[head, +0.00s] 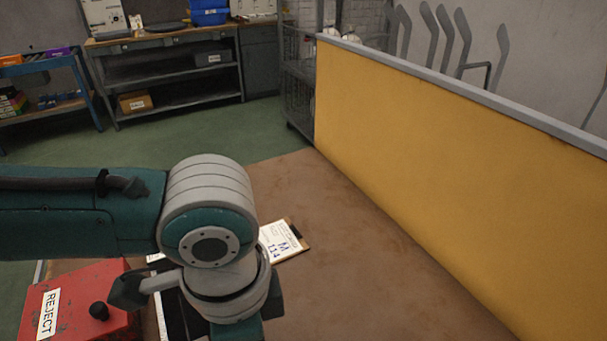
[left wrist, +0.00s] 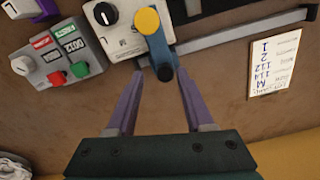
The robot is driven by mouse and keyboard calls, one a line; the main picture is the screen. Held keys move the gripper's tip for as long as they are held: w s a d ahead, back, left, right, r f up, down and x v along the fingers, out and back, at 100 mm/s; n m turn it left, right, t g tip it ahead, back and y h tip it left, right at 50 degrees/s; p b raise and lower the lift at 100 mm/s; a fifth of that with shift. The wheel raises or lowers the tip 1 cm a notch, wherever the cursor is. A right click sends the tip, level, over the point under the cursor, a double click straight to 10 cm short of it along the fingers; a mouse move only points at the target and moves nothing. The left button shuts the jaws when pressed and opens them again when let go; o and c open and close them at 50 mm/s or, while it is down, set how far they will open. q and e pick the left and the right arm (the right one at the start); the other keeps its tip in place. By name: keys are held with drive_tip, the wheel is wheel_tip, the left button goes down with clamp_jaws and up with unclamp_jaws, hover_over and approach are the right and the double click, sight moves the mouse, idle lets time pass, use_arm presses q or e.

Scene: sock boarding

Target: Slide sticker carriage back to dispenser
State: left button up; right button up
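In the left wrist view a blue arm-like part with a yellow round cap (left wrist: 147,20), which looks like the sticker carriage, stands at the left end of a grey rail (left wrist: 240,35). It is close to a white box with a black dial (left wrist: 110,28), which may be the dispenser. My left gripper (left wrist: 160,73) is open, with the dark blue lower end of this part between its purple fingertips. I cannot tell whether either finger touches it. In the head view my left arm hides the gripper, rail and carriage. My right gripper is not in view.
A grey control box (left wrist: 62,58) with red and green buttons is left of the white box. A clipboard card (head: 282,240) lies right of my arm. A red REJECT box (head: 75,310) is at the lower left. A yellow partition (head: 440,170) borders the table's right side.

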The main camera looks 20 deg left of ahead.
use_arm(q)
wheel_tip(320, 180, up, 10)
drive_tip(key=shift+f+p, duration=0.1)
drive_tip(key=shift+p, duration=0.9)
